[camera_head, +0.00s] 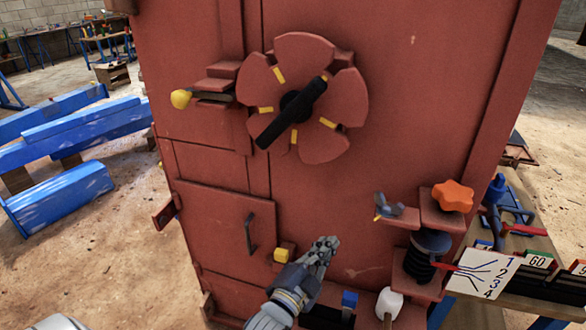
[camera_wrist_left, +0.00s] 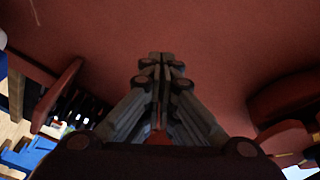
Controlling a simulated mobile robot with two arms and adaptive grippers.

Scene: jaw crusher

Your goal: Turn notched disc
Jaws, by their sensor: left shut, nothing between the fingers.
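The notched disc (camera_head: 322,146) is a red wheel of rounded lobes with yellow marks at its notches. It is mounted on the upper front of the red machine in the head view. A black bar handle (camera_head: 292,112) crosses its middle, tilted from lower left to upper right. My left gripper (camera_head: 328,243) is below the disc, in front of the red panel and clear of the disc. Its fingers (camera_wrist_left: 161,60) are closed together with nothing between them in the left wrist view. Red rounded parts (camera_wrist_left: 285,95) show at that view's right edge; I cannot tell whether they are the disc.
A yellow-knobbed lever (camera_head: 181,98) sticks out left of the disc. An orange knob (camera_head: 453,196), a black spring (camera_head: 420,256) and a numbered card (camera_head: 482,273) are at right. The panel between disc and gripper is clear.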

